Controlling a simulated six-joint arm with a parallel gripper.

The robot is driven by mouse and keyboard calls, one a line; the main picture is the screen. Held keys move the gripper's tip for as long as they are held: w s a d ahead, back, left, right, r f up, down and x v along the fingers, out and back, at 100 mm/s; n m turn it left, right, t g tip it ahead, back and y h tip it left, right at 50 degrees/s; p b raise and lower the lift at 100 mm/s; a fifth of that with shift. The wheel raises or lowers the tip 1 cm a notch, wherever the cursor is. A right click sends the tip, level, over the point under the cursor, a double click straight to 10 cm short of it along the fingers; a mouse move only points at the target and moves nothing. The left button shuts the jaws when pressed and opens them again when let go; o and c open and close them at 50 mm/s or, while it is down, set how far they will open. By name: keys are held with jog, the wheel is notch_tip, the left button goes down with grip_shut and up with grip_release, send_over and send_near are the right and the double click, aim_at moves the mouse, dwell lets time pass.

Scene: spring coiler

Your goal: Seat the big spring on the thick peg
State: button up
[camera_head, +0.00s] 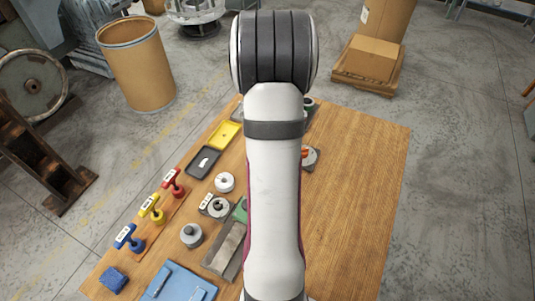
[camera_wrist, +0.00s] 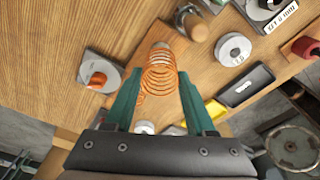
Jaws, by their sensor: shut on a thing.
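My gripper (camera_wrist: 160,73) has green fingers shut on a large copper-coloured spring (camera_wrist: 159,80) in the wrist view. The coils lie between the two fingertips, with the spring's far end pointing toward the table. A small grey shape shows at that far end; I cannot tell whether it is the thick peg or whether the spring is around it. A grey plate (camera_wrist: 101,72) with an orange part on it lies to the left, apart from the gripper. In the head view my arm hides the gripper and the spring.
The wooden table (camera_head: 370,180) is clear on the right. On its left are T-handled tools in red, yellow and blue (camera_head: 128,238), a yellow tray (camera_head: 224,134), a dark tray (camera_head: 203,162), a white ring (camera_head: 225,182) and a blue tray (camera_head: 175,284). A wooden-topped part (camera_wrist: 192,24) stands near the spring.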

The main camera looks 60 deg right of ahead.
jog(key=shift+f, duration=1.8)
dwell(0.9)
jog(key=o, duration=1.2)
jog(key=shift+r, duration=5.65)
jog(key=w+a+r+n+y, duration=0.1)
jog(key=a+r, duration=0.1)
jog(key=a, duration=0.7)
jog(key=w+a+r+n, duration=0.1)
jog(key=a+r+n, duration=0.1)
jog(key=a, duration=0.8)
jog(key=w+a+r+n+y, duration=0.1)
jog(key=w+a+r, duration=0.15)
jog(key=a, duration=0.65)
jog(key=s+a+n, duration=0.1)
jog(key=s+a, duration=0.3)
jog(key=a, duration=0.1)
jog(key=s+a+n+g+y, duration=0.1)
jog(key=s+a, duration=0.4)
jog(key=shift+f, duration=0.15)
